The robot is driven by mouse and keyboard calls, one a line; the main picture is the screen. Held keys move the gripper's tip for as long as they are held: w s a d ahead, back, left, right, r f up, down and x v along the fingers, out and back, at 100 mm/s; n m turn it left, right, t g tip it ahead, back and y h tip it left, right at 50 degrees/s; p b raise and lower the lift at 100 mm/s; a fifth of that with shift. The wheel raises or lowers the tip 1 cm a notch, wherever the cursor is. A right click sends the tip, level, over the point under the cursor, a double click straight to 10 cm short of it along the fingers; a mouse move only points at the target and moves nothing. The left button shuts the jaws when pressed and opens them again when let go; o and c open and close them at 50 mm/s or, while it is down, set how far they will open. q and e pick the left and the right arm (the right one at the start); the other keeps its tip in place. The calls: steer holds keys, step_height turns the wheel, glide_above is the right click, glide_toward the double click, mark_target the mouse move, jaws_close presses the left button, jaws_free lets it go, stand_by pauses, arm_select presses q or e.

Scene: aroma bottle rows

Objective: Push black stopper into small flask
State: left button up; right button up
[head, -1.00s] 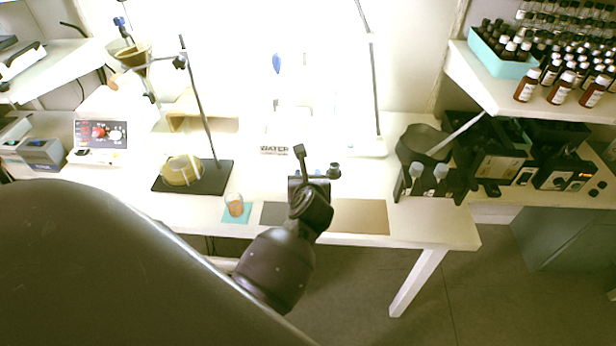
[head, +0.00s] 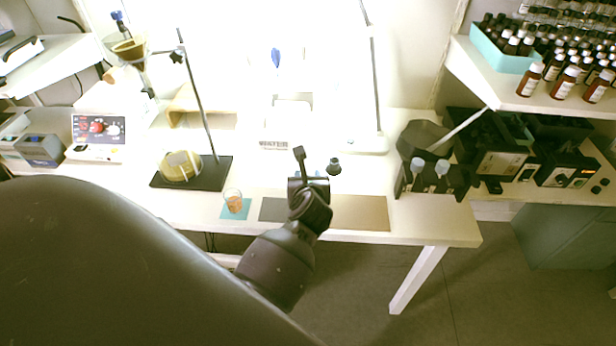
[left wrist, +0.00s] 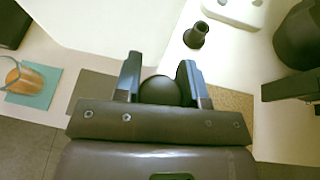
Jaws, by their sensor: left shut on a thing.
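My left gripper (head: 301,158) is over the front part of the white bench. In the left wrist view its two fingers (left wrist: 159,84) stand either side of a dark, round-topped thing that looks like the black stopper (left wrist: 160,91), and they are shut on it. Its lower part is hidden by the gripper body. I cannot make out a small flask under it. A second small black piece, tapered with a flared base, stands free on the bench to the right (head: 334,167); it also shows in the left wrist view (left wrist: 196,35). My right gripper is not in view.
A glass of orange contents (head: 233,198) stands on a teal mat to the left. Grey (head: 272,210) and brown (head: 361,213) mats lie along the front edge. A stand with a dark base (head: 218,178) is behind left; a black rack (head: 440,182) is to the right.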

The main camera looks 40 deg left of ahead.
arm_select(q)
steer(key=shift+f, duration=0.5)
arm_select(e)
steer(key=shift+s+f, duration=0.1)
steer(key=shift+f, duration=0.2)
arm_select(q)
steer(key=o, duration=1)
